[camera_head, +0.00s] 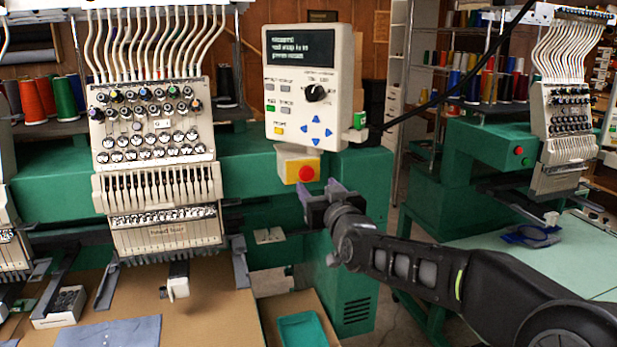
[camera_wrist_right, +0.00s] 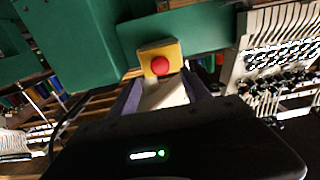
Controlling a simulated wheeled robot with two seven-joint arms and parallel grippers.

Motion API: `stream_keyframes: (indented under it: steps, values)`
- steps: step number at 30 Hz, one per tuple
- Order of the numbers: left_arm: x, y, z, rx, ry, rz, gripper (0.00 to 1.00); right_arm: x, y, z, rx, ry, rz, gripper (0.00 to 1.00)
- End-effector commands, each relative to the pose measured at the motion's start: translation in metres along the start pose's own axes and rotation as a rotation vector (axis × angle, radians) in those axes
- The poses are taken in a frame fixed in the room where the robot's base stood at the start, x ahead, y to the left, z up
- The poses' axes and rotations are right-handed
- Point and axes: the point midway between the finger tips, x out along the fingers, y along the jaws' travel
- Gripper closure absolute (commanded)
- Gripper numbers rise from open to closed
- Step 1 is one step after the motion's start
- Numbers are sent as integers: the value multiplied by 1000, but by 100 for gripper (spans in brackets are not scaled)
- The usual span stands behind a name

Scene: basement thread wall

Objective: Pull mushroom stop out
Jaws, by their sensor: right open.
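The red mushroom stop (camera_head: 306,173) sits on a yellow box (camera_head: 290,165) below the control panel of the green embroidery machine. My right gripper (camera_head: 318,192) is just below and to the right of the stop in the head view, with its purple-grey fingers apart. In the right wrist view the stop (camera_wrist_right: 160,66) shows on its yellow plate (camera_wrist_right: 146,52), ahead of and between the two spread fingers (camera_wrist_right: 163,97). Nothing is between the fingers, and they look apart from the stop. My left gripper is in neither view.
The control panel (camera_head: 308,85) hangs right above the stop, with a small screen, a dial and blue arrow keys. The needle head (camera_head: 155,150) stands to the left. A teal tray (camera_head: 302,331) lies below. A second machine (camera_head: 480,150) stands at the right.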

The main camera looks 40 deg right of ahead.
Motion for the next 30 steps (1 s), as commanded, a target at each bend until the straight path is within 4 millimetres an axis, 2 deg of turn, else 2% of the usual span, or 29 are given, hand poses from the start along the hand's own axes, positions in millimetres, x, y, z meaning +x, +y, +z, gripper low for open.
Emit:
stream_keyframes:
  steps: [6,12,23,30]
  values:
    - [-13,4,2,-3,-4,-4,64,34,0,-2,-3,-2,-1,44]
    - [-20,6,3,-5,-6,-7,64,59,0,-1,-1,-2,0,44]
    - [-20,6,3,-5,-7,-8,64,64,0,0,0,0,-1,44]
    - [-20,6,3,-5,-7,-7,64,64,0,0,0,0,-1,63]
